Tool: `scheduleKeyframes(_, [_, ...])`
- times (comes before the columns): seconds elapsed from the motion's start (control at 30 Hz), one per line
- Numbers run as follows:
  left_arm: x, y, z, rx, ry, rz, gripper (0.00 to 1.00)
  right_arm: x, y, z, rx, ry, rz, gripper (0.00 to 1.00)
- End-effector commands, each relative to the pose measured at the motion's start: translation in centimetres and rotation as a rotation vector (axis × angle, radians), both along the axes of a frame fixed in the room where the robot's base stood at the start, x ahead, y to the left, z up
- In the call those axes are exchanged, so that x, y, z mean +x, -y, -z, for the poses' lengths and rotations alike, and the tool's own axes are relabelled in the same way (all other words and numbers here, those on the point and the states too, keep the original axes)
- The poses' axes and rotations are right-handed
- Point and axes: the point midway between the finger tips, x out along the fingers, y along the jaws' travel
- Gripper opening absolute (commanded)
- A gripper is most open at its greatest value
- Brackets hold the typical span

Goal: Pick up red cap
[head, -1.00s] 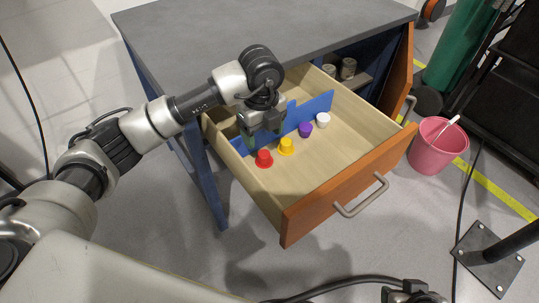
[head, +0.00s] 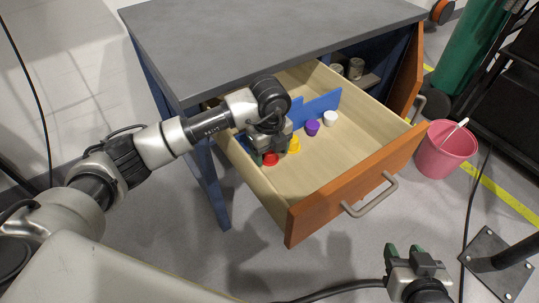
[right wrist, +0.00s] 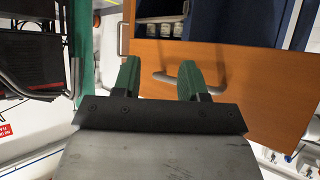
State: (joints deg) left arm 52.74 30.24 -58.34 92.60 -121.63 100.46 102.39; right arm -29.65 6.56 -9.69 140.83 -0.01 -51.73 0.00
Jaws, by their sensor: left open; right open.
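The red cap (head: 270,160) stands in the open drawer, at the near left end of a row of caps. My left gripper (head: 264,155) is over the drawer, low at the red cap and partly covering it. Its jaws are open; whether the fingers are around or beside the cap I cannot tell. My right gripper (head: 404,254) is open and empty at the bottom right of the head view, outside the drawer. Its two green fingers also show apart in the right wrist view (right wrist: 160,80), in front of the drawer front.
A yellow cap (head: 294,145), a purple cap (head: 312,128) and a white cap (head: 330,118) stand along a blue divider (head: 322,105) in the drawer (head: 345,150). The drawer's near right part is clear. A pink bucket (head: 444,152) stands on the floor at right.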

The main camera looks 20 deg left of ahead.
Motion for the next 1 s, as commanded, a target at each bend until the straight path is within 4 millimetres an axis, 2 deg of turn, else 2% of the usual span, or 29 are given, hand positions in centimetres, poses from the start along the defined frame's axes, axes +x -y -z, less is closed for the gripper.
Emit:
scheduleKeyframes(0.07, [0.0, 0.0, 0.0, 0.000, 0.000, 0.000, 0.67, 0.0, 0.0, 0.0, 0.000, -0.001, 0.000, 0.43])
scheduleKeyframes(0.43, [0.0, 0.0, 0.0, 0.000, 0.000, 0.000, 0.14, 0.0, 0.0, 0.0, -0.001, -0.003, 0.001, 0.43])
scheduleKeyframes(0.77, [0.0, 0.0, -0.1, 0.000, 0.000, 0.000, 0.13, 0.0, 0.0, 0.0, -0.002, -0.005, 0.001, 0.43])
scheduleKeyframes(1.0, [0.0, 0.0, -1.6, 0.000, 0.001, -0.001, 0.13, -1.1, 0.5, 0.8, -0.023, -0.098, 0.007, 0.43])
